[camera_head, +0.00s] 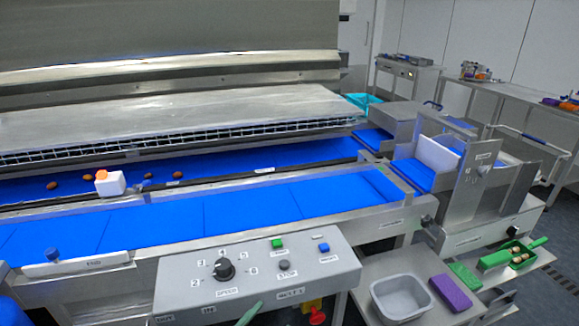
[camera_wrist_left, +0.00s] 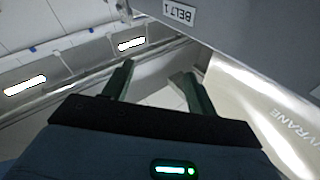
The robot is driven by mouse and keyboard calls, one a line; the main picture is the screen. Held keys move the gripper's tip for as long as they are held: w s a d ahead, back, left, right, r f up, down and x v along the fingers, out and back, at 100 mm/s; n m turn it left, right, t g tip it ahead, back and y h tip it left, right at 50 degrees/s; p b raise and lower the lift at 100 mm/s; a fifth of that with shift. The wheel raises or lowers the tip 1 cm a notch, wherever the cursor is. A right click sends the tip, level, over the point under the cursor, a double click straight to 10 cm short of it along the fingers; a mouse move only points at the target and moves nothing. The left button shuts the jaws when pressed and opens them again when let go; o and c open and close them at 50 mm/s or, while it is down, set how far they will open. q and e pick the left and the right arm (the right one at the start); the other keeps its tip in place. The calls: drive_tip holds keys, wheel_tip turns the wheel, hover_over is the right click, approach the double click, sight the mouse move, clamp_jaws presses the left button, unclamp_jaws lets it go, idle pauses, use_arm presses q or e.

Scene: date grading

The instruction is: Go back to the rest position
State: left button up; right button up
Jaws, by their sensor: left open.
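My left gripper (camera_wrist_left: 155,80) shows in the left wrist view, with its two dark green fingers apart and nothing between them. A grey panel with a "BELT 1" label (camera_wrist_left: 179,13) is above and beyond the fingers, and a pale metal surface lies to their right. In the head view a green tip (camera_head: 250,314) shows at the bottom edge, in front of the grey control box (camera_head: 190,293); I cannot tell whether it is part of my gripper. My right gripper is in neither view.
A blue belt (camera_head: 250,209) runs behind the control box. Several brown dates (camera_head: 96,177) lie on the farther belt, near a white block with an orange top (camera_head: 110,184). A grey tub (camera_head: 401,298), a purple block (camera_head: 450,292) and a green scoop (camera_head: 512,254) are at the right.

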use_arm(q)
drive_tip(key=s+a+f+n+g+y, duration=0.3)
drive_tip(key=s+a+f+n+y, duration=0.1)
drive_tip(key=s+a+f, duration=0.4)
drive_tip(key=s+a+f+n+g+y, duration=0.3)
drive_tip(key=s+a+f+y, duration=0.4)
drive_tip(key=s+f, duration=0.4)
drive_tip(key=shift+s+a+f+n, duration=0.4)
drive_tip(key=shift+a+f+n, duration=0.15)
drive_tip(key=shift+n, duration=0.35)
drive_tip(key=shift+c, duration=0.4)
